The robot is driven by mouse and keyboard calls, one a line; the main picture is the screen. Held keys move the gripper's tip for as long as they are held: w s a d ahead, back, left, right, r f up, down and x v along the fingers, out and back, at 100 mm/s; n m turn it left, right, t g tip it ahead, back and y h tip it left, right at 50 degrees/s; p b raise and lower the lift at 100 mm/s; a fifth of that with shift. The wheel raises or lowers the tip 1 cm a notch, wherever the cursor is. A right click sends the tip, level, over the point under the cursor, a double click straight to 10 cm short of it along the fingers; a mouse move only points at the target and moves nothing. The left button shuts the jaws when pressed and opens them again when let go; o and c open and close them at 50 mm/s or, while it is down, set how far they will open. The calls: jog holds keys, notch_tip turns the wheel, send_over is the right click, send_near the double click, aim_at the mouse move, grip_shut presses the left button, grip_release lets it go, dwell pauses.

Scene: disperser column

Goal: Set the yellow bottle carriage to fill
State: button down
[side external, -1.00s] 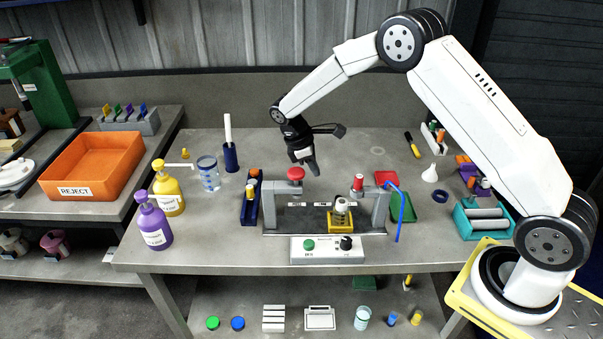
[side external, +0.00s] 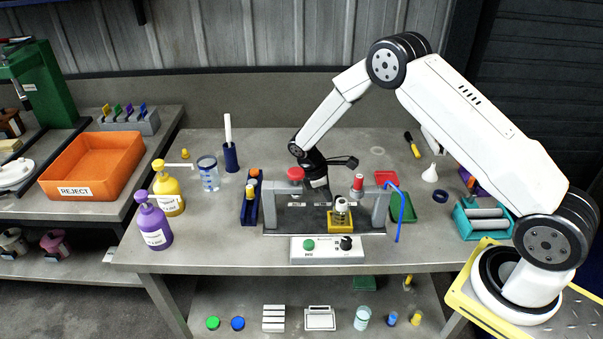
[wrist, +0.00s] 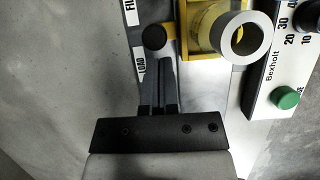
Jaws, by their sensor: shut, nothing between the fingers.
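The yellow bottle carriage (side external: 342,225) sits in the grey station, right of its middle in the side view, with a bottle (side external: 341,207) upright in it. In the wrist view the carriage (wrist: 197,45) is at the top, with a dark round knob (wrist: 154,37) on its yellow arm. The knob is between the FILL label (wrist: 130,10) and the LOAD label (wrist: 141,66). My gripper (wrist: 159,66) is shut and empty, its tips beside the LOAD label and just short of the knob. In the side view the fingers are low behind the station, partly hidden.
The control box (side external: 328,257) with a green button and black knob stands in front of the station. A blue rack (side external: 250,205) stands left, a green tray (side external: 403,210) right.

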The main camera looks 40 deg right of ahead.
jog(key=shift+s+d, duration=0.1)
jog(key=shift+s+d, duration=1.45)
jog(key=shift+r, duration=0.1)
jog(key=v, duration=2)
jog(key=shift+w+a, duration=0.1)
jog(key=shift+a, duration=0.05)
jog(key=s+a+f+m+t+y, duration=0.1)
jog(key=s+a+m+t, duration=0.2)
jog(key=s, duration=0.7)
jog(key=s+a+f+m+t+y, duration=0.1)
jog(key=s+a+m+t+y, duration=0.1)
jog(key=s+m, duration=0.4)
jog(key=s+a, duration=0.1)
jog(key=s, duration=0.3)
jog(key=shift+s+f+t, duration=0.2)
jog(key=shift+t, duration=0.2)
